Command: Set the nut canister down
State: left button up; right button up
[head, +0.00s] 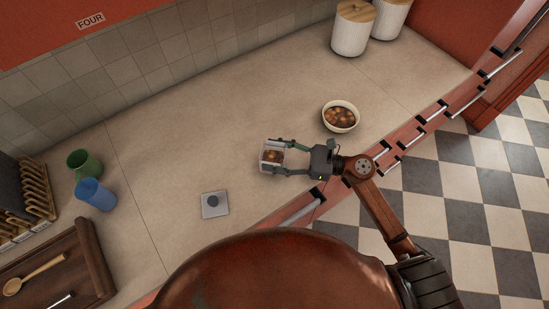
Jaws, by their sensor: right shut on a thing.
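The nut canister (272,156) is a small, pale, squarish container with brown contents, in the middle of the head view over the counter. My right gripper (279,158) is shut on it, with a finger along each side. I cannot tell whether the canister's base touches the counter. My left gripper is not in view.
A bowl of brown pieces (340,117) stands right of the canister. A small grey square device (214,204) lies to the lower left. Green (84,164) and blue (95,194) cups, a wooden tray (88,262) and white lidded canisters (350,35) stand farther off. The counter (190,140) between is clear.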

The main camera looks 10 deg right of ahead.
jog(key=shift+d+f, duration=0.1)
jog(key=shift+f, duration=1.1)
jog(key=shift+f, duration=0.1)
jog(key=shift+f+b, duration=0.1)
jog(key=shift+b, duration=0.2)
jog(key=o, duration=1.4)
jog(key=shift+r+p, duration=0.3)
jog(key=shift+p, duration=0.05)
jog(key=b+v, duration=0.1)
jog(key=v, duration=0.9)
jog(key=shift+s+d+f+b, duration=0.1)
jog(key=shift+s+d+b, duration=0.1)
jog(key=shift+d+b, duration=0.15)
jog(key=shift+s+d, duration=0.25)
jog(key=shift+d, duration=0.35)
